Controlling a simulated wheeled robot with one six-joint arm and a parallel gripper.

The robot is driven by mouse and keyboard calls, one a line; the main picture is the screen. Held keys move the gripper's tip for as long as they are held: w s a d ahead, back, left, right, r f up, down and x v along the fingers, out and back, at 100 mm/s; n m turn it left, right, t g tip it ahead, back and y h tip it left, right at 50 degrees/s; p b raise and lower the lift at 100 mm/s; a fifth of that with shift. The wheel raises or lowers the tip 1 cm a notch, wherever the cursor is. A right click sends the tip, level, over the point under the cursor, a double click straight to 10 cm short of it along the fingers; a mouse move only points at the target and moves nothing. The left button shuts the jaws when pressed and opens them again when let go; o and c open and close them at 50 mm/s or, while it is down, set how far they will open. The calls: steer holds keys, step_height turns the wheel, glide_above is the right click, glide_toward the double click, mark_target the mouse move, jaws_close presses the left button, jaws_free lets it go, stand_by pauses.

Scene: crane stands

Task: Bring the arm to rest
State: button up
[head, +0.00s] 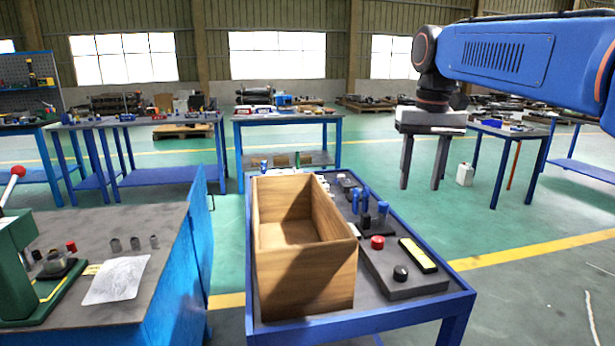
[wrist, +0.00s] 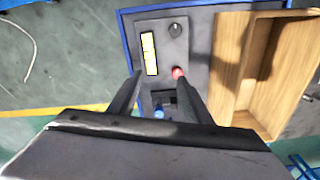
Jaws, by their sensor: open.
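My blue arm (head: 510,55) reaches in from the right in the head view. My gripper (head: 420,186) hangs from it, pointing down, with its two dark fingers apart and nothing between them. It is in the air, to the right of and above the blue table (head: 460,300). In the wrist view my gripper (wrist: 160,85) shows its open fingers over the table's dark panel, with the red button and a blue piece below between them.
A wooden box (head: 305,275) stands open and empty on the blue table. Beside it are a red button (head: 377,242), a black knob (head: 400,273) and a yellow-faced display (head: 418,255). A workbench (head: 150,250) with a green press (head: 25,260) stands at left.

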steer(key=s+d+f+t, duration=0.2)
steer(key=s+f, duration=1)
steer(key=s+d+f+t, duration=0.2)
steer(key=s+f, duration=1)
steer(key=f, duration=0.1)
steer(key=shift+d+n, duration=0.3)
steer(key=shift+d, duration=0.1)
